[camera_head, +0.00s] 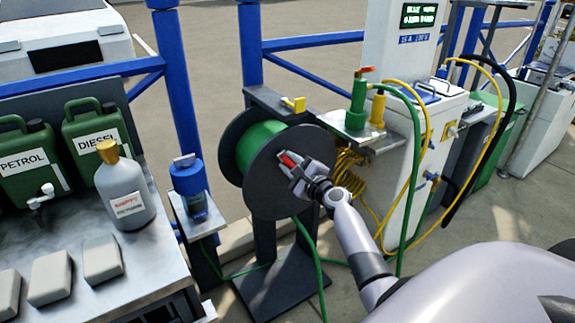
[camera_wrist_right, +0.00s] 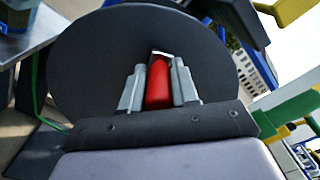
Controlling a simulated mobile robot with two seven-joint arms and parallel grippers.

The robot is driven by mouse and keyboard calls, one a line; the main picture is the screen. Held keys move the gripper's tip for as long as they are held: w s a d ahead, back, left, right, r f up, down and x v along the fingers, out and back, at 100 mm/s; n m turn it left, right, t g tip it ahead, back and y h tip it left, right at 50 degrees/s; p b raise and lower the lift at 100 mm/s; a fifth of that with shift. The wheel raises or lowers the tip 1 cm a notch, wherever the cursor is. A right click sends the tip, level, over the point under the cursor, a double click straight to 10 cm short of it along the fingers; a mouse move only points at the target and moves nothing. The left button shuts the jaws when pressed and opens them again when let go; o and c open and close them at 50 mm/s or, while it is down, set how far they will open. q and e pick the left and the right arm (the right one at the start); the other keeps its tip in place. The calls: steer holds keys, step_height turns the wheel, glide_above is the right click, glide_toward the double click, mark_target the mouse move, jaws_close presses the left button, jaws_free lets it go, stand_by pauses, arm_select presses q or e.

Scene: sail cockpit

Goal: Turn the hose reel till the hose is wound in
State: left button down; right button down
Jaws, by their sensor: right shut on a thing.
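The hose reel (camera_head: 258,195) has two dark grey discs with green hose (camera_head: 262,140) wound between them. It stands on a dark post and base plate. Its red crank handle (camera_head: 288,160) sticks out from the near disc. My right gripper (camera_head: 298,172) is at the disc's face, shut on the red handle. In the right wrist view the handle (camera_wrist_right: 158,85) sits between both fingers, in front of the reel disc (camera_wrist_right: 90,60). A length of green hose (camera_head: 312,250) hangs from the reel to the ground. My left gripper is not in view.
A metal bench (camera_head: 120,265) with green cans and a grey bottle (camera_head: 122,185) stands left. A blue container (camera_head: 188,180) is beside the reel. A shelf with green and yellow nozzles (camera_head: 358,103) and a white pump cabinet (camera_head: 440,125) stand right. Yellow coiled hose (camera_head: 348,168) hangs behind my gripper.

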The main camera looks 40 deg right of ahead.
steer(key=shift+d, duration=0.1)
stand_by(0.4)
steer(key=c, duration=0.8)
jaws_free()
steer(key=shift+c, duration=0.2)
steer(key=s+p, duration=0.1)
steer(key=s, duration=0.6)
steer(key=shift+a, duration=0.35)
steer(key=shift+s, duration=0.1)
